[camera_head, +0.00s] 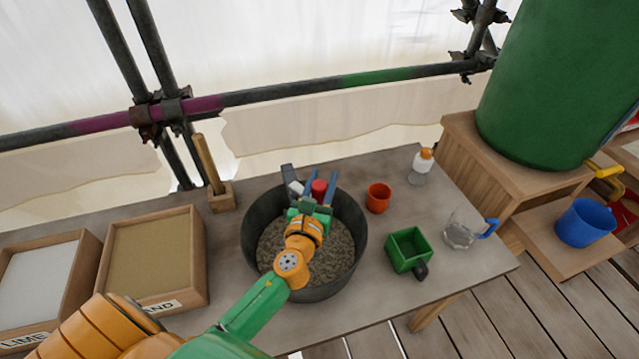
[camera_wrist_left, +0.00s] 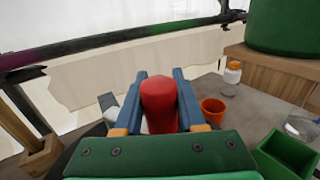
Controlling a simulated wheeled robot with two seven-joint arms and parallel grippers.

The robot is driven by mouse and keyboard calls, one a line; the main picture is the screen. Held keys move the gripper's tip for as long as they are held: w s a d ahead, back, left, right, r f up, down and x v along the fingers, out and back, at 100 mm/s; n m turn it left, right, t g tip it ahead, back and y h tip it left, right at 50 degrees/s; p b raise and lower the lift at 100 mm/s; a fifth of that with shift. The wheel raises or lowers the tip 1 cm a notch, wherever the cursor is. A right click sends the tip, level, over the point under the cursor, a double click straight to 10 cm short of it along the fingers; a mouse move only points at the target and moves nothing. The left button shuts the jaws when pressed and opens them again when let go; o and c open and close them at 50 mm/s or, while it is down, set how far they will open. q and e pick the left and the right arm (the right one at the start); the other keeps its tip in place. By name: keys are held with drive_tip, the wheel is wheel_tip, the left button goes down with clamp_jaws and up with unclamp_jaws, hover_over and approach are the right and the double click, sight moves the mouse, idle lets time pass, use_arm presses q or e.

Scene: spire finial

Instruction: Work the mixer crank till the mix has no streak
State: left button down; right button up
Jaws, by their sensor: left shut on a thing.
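The mixer is a dark round tub (camera_head: 356,246) on the table, holding a grey-brown grainy mix (camera_head: 338,250). I cannot make out a clear streak in the part of the mix that shows; my arm covers some of it. A red crank knob (camera_head: 319,188) stands over the tub's far side, and it also shows in the left wrist view (camera_wrist_left: 159,104). My left gripper (camera_head: 320,183) is shut on the red knob, with one blue finger on each side. The rest of the crank is mostly hidden by the gripper. My right gripper is not in view.
Boxes of lime (camera_head: 42,283) and sand (camera_head: 198,262) stand left of the tub. An orange cup (camera_head: 378,197), a green box scoop (camera_head: 408,249), a glass jug (camera_head: 460,232) and a white bottle (camera_head: 421,166) stand right. A scaffold rail (camera_head: 300,88) runs behind.

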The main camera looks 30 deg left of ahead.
use_arm(q)
drive_tip(key=shift+w+a+n+g+y+b, duration=0.1)
drive_tip(key=shift+w+n+g+y+b, duration=0.2)
drive_tip(key=shift+n+y, duration=0.5)
drive_tip(key=shift+w+a+n+g+y+b, duration=0.1)
drive_tip(key=shift+w+n+g+y, duration=0.35)
drive_tip(key=shift+y, duration=0.65)
drive_tip(key=c, duration=0.5)
unclamp_jaws()
drive_tip(key=v, duration=0.7)
drive_tip(key=shift+b, duration=0.45)
